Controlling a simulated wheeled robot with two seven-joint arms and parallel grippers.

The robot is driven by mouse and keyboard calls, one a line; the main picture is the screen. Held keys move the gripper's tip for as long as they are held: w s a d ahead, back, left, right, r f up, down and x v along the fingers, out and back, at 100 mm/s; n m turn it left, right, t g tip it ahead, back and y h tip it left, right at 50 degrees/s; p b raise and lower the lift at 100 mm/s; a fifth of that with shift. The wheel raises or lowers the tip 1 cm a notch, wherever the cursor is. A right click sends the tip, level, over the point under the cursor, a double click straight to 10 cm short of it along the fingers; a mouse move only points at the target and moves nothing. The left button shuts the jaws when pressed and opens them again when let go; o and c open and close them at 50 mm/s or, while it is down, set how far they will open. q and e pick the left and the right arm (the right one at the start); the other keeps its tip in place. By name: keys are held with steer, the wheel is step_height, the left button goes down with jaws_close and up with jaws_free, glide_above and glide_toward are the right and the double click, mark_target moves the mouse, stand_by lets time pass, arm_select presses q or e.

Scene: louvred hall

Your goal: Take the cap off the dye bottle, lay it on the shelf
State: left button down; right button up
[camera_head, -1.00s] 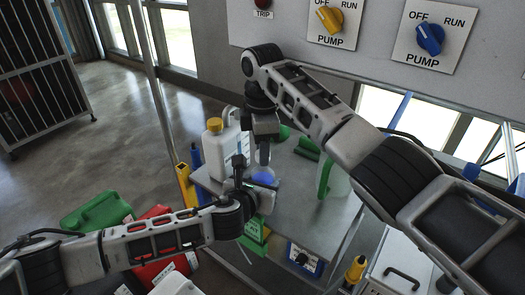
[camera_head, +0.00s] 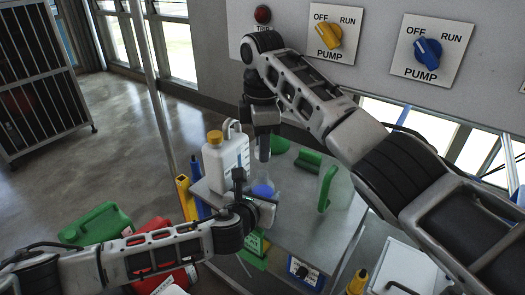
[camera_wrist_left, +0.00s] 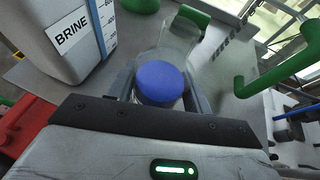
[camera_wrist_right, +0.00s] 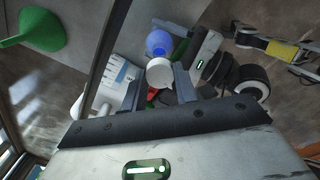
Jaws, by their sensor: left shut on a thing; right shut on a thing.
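The dye bottle (camera_head: 263,189) is clear with blue in it, over the near part of the grey shelf (camera_head: 310,208). My left gripper (camera_head: 256,193) is shut on it; in the left wrist view the blue part (camera_wrist_left: 160,83) lies between the fingers, clear wall above. My right gripper (camera_head: 264,157) points down above the bottle. It is shut on a pale round piece, seemingly the cap (camera_wrist_right: 160,73), with the blue beyond it in the right wrist view. The cap appears raised off the bottle; the fingers partly hide it.
A white BRINE jug (camera_head: 226,160) with a yellow cap stands close left of the bottle. A green-handled clear jug (camera_head: 333,188) and green things stand behind and right. Bare shelf shows between them. Red and green cans (camera_head: 100,224) stand lower left.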

arm_select(q)
steer(key=c, duration=0.6)
jaws_free()
steer(key=shift+o, duration=0.2)
steer(key=shift+s, duration=0.1)
